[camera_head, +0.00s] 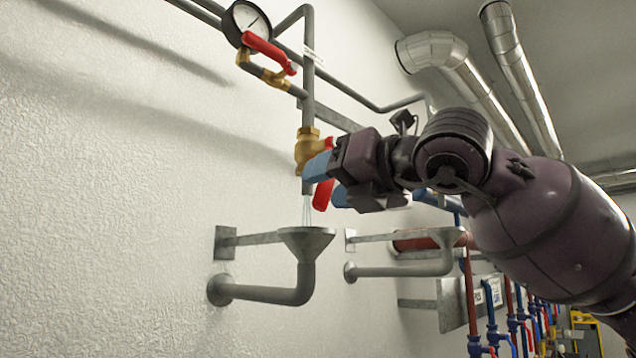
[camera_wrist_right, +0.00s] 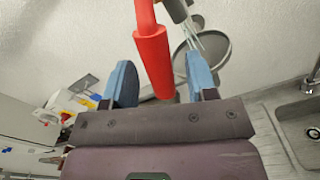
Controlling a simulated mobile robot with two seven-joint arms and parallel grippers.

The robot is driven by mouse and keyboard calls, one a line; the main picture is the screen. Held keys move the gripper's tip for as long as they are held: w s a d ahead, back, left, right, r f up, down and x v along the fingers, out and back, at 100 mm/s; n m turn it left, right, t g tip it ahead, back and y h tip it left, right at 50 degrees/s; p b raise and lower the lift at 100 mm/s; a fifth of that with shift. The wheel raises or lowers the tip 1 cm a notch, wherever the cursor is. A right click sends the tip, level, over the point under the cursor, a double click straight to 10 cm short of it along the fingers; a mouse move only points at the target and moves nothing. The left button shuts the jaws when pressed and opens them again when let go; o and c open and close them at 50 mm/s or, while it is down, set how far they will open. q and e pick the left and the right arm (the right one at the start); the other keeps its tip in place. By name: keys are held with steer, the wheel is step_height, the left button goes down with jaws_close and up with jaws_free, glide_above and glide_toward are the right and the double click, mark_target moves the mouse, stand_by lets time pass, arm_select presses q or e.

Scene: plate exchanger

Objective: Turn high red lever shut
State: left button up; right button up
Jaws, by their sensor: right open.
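A brass valve (camera_head: 308,150) sits on a grey vertical pipe, with a red lever (camera_head: 324,194) that hangs down at a slant. Water runs from the pipe below it into a grey funnel (camera_head: 306,240). My right gripper (camera_head: 327,182) is open at this lever, its blue fingers covering part of it. In the right wrist view, the red lever (camera_wrist_right: 153,62) reaches between the two open fingers (camera_wrist_right: 161,78), with no clear contact. Another red lever (camera_head: 268,54) sits higher up, beside a round gauge (camera_head: 246,22). My left gripper is out of view.
A second funnel drain (camera_head: 420,262) and a red cylinder (camera_head: 416,242) are behind and below my right gripper. Grey pipes run along the textured wall. Silver ducts (camera_head: 465,78) hang above. Several red and blue pipes with valves stand at the lower right.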

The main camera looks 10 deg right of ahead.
steer(key=shift+x, duration=1.3)
jaws_close()
